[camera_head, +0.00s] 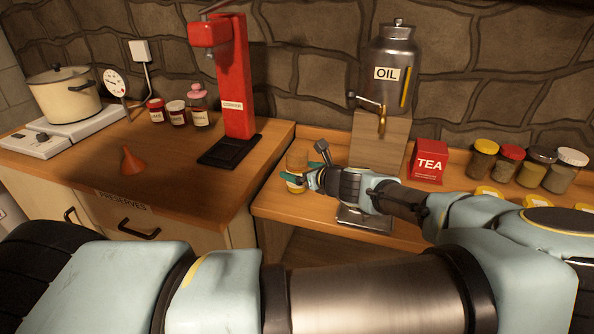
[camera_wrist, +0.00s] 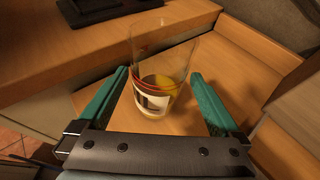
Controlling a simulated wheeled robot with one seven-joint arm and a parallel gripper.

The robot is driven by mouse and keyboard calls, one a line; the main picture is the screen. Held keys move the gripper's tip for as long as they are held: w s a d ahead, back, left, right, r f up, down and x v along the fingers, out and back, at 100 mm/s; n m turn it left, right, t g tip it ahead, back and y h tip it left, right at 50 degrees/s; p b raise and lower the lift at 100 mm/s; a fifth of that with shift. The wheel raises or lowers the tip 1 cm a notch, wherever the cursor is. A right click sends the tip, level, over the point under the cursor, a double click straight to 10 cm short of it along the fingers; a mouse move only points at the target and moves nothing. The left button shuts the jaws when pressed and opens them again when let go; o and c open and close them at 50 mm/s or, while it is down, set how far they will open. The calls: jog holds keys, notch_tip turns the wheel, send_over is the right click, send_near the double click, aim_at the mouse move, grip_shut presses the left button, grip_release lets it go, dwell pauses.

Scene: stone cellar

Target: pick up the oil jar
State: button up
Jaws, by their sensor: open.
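A clear glass jar (camera_wrist: 165,60) with a pale label and some yellow at its bottom stands on the wooden counter in the wrist view.
A metal OIL dispenser (camera_head: 388,60) with a tap stands on a wooden block (camera_head: 378,143) behind my arm. A red TEA box (camera_head: 429,160) and several spice jars (camera_head: 507,160) stand to the right. A red corker (camera_head: 234,85) stands on the higher counter (camera_head: 178,195) at left.

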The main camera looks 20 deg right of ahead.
jog(key=p+x, duration=0.1)
jog(key=x, duration=0.2)
jog(key=shift+w+a+f+p, duration=0.15)
jog(key=shift+w+a+p, duration=0.05)
jog(key=shift+w+p, duration=0.2)
jog(key=shift+w+f, duration=0.3)
grip_shut()
